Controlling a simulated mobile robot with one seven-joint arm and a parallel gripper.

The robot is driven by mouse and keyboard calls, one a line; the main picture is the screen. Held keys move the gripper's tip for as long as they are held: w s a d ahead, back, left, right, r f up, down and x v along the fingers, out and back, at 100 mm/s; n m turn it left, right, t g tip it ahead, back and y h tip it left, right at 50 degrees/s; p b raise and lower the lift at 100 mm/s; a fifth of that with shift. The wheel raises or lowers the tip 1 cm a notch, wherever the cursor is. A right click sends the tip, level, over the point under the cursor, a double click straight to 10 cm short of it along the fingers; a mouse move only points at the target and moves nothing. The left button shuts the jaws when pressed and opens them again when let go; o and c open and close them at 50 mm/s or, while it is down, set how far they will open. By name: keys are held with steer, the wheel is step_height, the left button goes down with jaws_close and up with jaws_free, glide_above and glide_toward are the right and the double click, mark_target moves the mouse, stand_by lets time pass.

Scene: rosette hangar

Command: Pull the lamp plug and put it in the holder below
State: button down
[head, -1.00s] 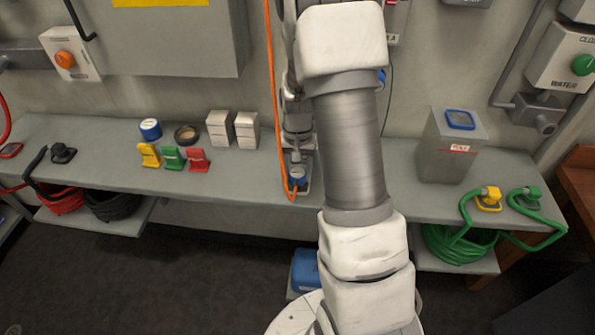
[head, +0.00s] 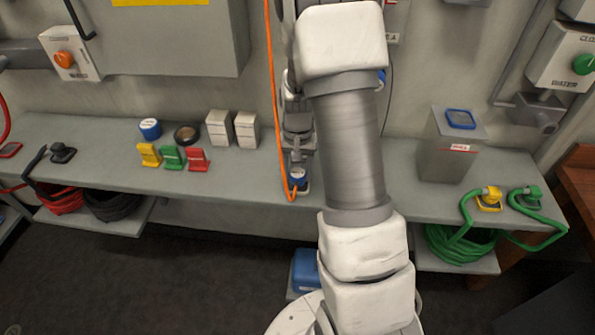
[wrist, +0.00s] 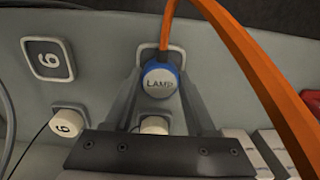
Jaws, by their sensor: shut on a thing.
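The lamp plug (wrist: 162,82) is a blue round plug with a grey face marked LAMP, and an orange cable (wrist: 240,60) runs from it. My gripper (wrist: 160,90) is shut on it, with one finger on each side. In the head view the plug (head: 298,176) is low at the bench's front part, under my gripper (head: 299,160). A pale-rimmed grey plate (wrist: 147,52) shows partly behind the plug in the wrist view and looks like the holder. The plug hides much of it, so I cannot tell whether the plug is seated in it.
A grey box with a blue-framed top (head: 452,150) stands to the right on the bench (head: 245,180). Yellow, green and red stands (head: 172,157) and white blocks (head: 232,128) are to the left. The orange cable hangs from above beside my gripper.

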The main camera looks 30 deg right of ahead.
steer(key=shift+f, duration=0.35)
steer(key=shift+c, duration=0.7)
jaws_free()
steer(key=shift+r, duration=0.15)
